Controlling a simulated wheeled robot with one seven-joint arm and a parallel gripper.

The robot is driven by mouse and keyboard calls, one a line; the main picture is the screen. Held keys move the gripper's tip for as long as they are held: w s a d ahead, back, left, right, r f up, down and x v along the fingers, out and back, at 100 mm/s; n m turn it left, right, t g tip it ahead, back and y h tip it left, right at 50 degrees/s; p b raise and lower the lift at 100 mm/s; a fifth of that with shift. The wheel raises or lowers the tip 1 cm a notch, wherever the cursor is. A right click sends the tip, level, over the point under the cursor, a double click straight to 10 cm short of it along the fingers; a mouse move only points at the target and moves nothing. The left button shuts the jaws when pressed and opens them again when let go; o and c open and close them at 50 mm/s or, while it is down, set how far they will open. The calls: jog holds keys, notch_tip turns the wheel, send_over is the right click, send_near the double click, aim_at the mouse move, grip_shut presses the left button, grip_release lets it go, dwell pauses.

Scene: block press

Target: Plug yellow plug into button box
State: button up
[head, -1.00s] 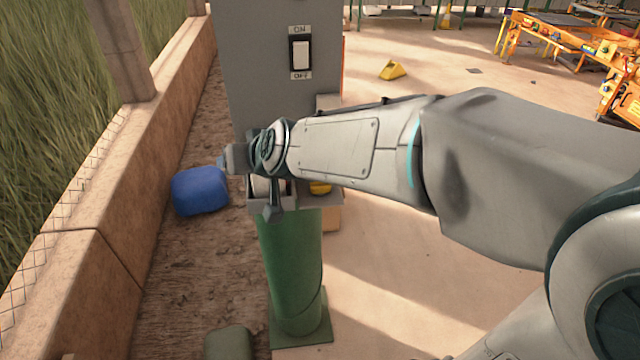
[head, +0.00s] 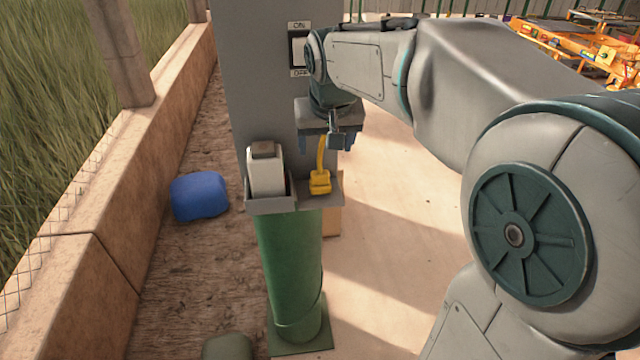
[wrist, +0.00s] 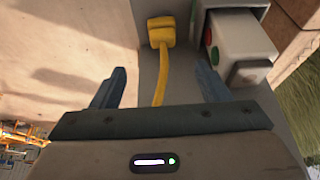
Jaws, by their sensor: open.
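The yellow plug (head: 320,184) rests on the right part of a small grey shelf, with its yellow cable rising behind it. In the wrist view the plug (wrist: 162,30) lies ahead of the fingers, and its cable runs back between them. The white button box (head: 266,172) stands on the left part of the shelf, apart from the plug. In the wrist view the box (wrist: 238,48) shows red and green buttons. My gripper (head: 341,143) is open and empty, above and slightly right of the plug. Its two fingers (wrist: 160,68) are spread wide. The box's socket is not clearly visible.
The shelf (head: 330,199) sits on a green post (head: 290,265) before a grey cabinet with an ON/OFF switch (head: 299,52). A blue container (head: 200,196) lies on the ground at left, by a low wall (head: 75,220).

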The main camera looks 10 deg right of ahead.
aim_at(320, 173)
jog(key=x, duration=0.8)
jog(key=shift+w+f, duration=0.15)
jog(key=shift+f, duration=0.1)
jog(key=shift+a+p+x, duration=0.15)
jog(key=shift+p+x, duration=0.25)
jog(key=shift+x, duration=0.9)
jog(key=shift+a+p+x, duration=0.1)
jog(key=shift+p+x, duration=0.3)
jog(key=shift+x, duration=0.95)
jog(key=c, duration=1)
